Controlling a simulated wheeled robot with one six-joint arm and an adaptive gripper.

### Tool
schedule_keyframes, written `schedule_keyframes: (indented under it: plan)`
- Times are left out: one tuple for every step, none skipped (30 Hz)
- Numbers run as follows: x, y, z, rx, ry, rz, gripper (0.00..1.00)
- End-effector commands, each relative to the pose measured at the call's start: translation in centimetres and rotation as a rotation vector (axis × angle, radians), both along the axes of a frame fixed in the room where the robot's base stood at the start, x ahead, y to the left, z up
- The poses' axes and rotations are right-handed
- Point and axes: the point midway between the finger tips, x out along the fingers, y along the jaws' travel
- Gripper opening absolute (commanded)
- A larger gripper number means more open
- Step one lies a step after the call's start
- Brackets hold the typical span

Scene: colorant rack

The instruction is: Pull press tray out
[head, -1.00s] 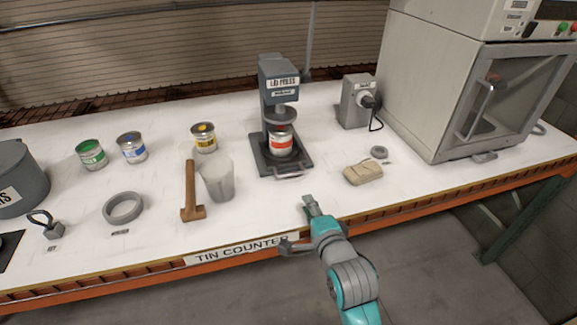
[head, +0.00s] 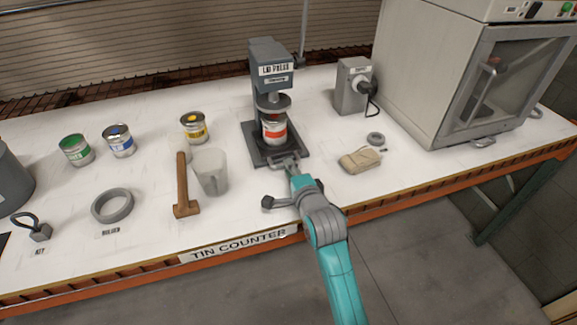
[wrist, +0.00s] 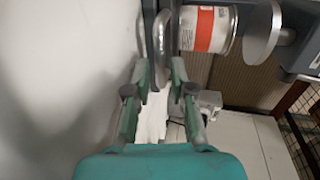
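The lid press (head: 268,60) stands at the back middle of the counter. Its dark press tray (head: 256,148) lies flat at its foot and holds a tin with a red and white label (head: 274,131), under the round press plate (head: 274,103). The tray's grey handle (head: 273,164) faces the counter's front edge. My gripper (head: 291,168) is at this handle, partly covering it. In the wrist view my gripper (wrist: 159,68) is open, with the handle (wrist: 161,32) in line with the gap at the fingertips. Whether it touches the handle I cannot tell.
A tan cloth bundle (head: 359,160) and a small grey ring (head: 375,138) lie right of the tray. A translucent cup (head: 211,172) and wooden mallet (head: 182,188) are to the left. A grey switch box (head: 351,88) and large cabinet (head: 425,75) stand to the right.

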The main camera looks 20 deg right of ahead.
Motion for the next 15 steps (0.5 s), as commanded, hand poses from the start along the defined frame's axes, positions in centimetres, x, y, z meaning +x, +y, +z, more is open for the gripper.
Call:
schedule_keyframes:
  plan:
    - [0.6, 0.0, -0.2, 0.000, 0.001, 0.000, 0.23]
    - [0.9, 0.0, -0.2, 0.000, 0.001, 0.000, 0.23]
    - [1.3, 0.0, -0.3, 0.000, 0.000, 0.000, 0.23]
    - [1.5, 0.0, -0.3, 0.000, 0.000, 0.000, 0.23]
    - [1.6, 0.0, -0.3, 0.000, 0.000, 0.000, 0.23]
    - [1.8, 0.0, -0.4, 0.000, 0.000, 0.000, 0.23]
    - [1.9, 0.0, -0.4, 0.000, 0.000, 0.000, 0.23]
    - [2.0, 0.0, -0.4, 0.000, 0.000, 0.000, 0.23]
    - [2.0, 0.0, -0.4, 0.000, 0.000, 0.000, 0.23]
    - [2.0, 0.0, -0.5, 0.000, 0.000, 0.000, 0.23]
    - [2.1, 0.0, -0.5, 0.000, 0.000, 0.000, 0.23]
    - [2.1, 0.0, -0.5, 0.000, 0.000, 0.000, 0.23]
    - [2.0, 0.0, -0.5, 0.000, 0.000, 0.000, 0.23]
    - [2.0, 0.0, -0.5, 0.000, 0.000, 0.000, 0.23]
    - [2.0, 0.0, -0.5, 0.000, 0.000, 0.000, 0.23]
